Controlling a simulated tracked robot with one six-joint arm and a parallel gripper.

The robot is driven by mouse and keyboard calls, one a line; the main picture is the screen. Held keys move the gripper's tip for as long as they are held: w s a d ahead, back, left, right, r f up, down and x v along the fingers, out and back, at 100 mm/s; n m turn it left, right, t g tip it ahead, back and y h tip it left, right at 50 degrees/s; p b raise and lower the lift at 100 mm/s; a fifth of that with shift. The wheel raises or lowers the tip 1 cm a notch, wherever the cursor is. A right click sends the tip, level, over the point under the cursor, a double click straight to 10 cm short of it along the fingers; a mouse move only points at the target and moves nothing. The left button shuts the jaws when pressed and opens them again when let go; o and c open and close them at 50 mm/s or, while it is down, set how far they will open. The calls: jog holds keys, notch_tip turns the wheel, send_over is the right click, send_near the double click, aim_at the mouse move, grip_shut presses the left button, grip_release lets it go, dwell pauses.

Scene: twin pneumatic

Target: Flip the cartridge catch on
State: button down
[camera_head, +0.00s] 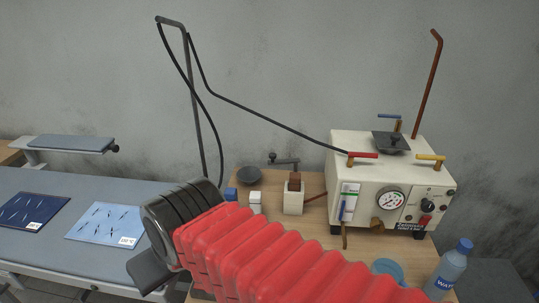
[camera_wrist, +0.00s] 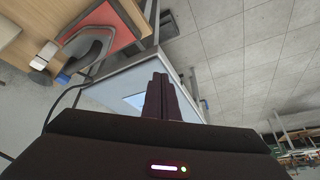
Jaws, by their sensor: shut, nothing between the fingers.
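A cream control unit (camera_head: 392,180) stands on the wooden table at the right in the head view. It carries a red lever (camera_head: 362,154), a yellow lever (camera_head: 430,157) and a blue lever (camera_head: 390,116) on top. I cannot tell which of these parts is the cartridge catch. My gripper (camera_wrist: 160,96) shows in the wrist view with its two dark fingers together and empty. It points away from the unit, which is not recognisable in that view.
My red-sleeved arm crosses the head view's lower middle. A water bottle (camera_head: 449,268) and a blue round item (camera_head: 387,267) stand before the unit. A cream block (camera_head: 293,201) is left of it. A grey table (camera_head: 60,190) holds blue cards. A hose hangs overhead.

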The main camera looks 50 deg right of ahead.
jog(key=w+d+r+m+t, duration=0.1)
jog(key=w+d+m, duration=0.45)
jog(key=d, duration=0.55)
jog(key=w+d+m+t, duration=0.1)
jog(key=w+d+m, duration=0.4)
jog(key=d, duration=0.7)
jog(key=s+d+m+t+h, duration=0.1)
jog(key=s+d+m, duration=0.2)
jog(key=d, duration=0.5)
jog(key=s+d+m+t+h, duration=0.1)
jog(key=s+d+m, duration=0.2)
jog(key=d, duration=0.5)
jog(key=s+d+f+m+h, duration=0.1)
jog(key=s+d+m, duration=0.2)
jog(key=d, duration=0.6)
jog(key=shift+m+t, duration=0.4)
jog(key=shift+m, duration=0.05)
jog(key=w+r+x, duration=0.1)
jog(key=x, duration=1.2)
jog(key=shift+w+d, duration=0.25)
jog(key=shift+d, duration=0.15)
